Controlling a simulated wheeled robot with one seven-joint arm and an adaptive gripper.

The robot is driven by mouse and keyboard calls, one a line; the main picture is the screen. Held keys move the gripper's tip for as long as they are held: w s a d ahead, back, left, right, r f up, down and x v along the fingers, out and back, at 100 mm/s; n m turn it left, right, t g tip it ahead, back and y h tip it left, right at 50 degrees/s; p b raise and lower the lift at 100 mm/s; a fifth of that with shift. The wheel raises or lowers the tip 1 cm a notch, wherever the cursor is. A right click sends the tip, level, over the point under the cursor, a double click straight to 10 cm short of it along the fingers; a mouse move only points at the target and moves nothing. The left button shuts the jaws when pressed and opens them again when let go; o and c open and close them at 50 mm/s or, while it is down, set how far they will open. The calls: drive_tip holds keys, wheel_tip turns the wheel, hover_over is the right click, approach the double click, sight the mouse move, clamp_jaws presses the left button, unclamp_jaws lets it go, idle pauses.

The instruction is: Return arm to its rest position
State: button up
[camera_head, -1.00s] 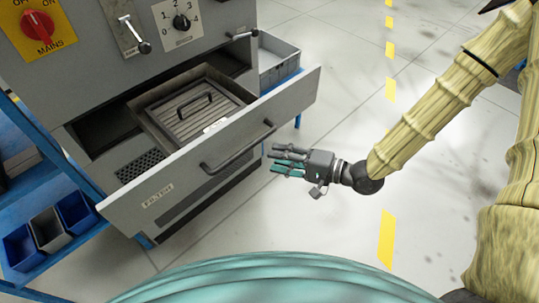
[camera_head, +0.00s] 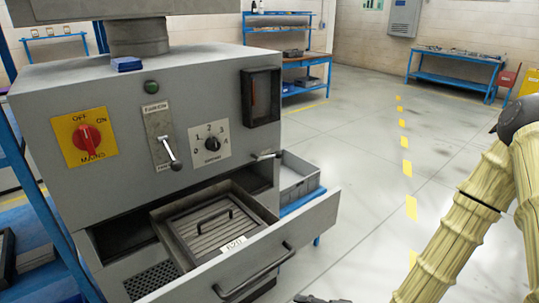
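My arm, pale and ribbed like bamboo, reaches down along the right side of the view. Its dark joint shows at the upper right. Only a dark sliver of my gripper (camera_head: 322,299) shows at the bottom edge, right of the open drawer (camera_head: 300,232). The rest of the gripper is cut off by the frame, so its fingers cannot be read. No held object is visible.
A grey bin (camera_head: 297,178) stands behind the drawer. Blue benches (camera_head: 455,82) line the back. Floor between drawer and arm is clear.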

drive_tip(key=s+d+f+n+g+h, duration=0.3)
drive_tip(key=s+d+f+h, duration=0.2)
drive_tip(key=s+f, duration=0.5)
drive_tip(key=s+d+f+n+g+h, duration=0.2)
drive_tip(key=s+d+f+g+h, duration=0.1)
drive_tip(key=s+d+f+h, duration=0.3)
drive_tip(key=s+d+f, duration=0.2)
drive_tip(key=s+f, duration=0.2)
drive_tip(key=s, duration=0.1)
drive_tip(key=shift+s+f+n+g, duration=0.2)
drive_tip(key=shift+s+n+g, duration=0.05)
drive_tip(key=shift+n+g, duration=0.15)
drive_tip(key=shift+w, duration=0.1)
idle(0.7)
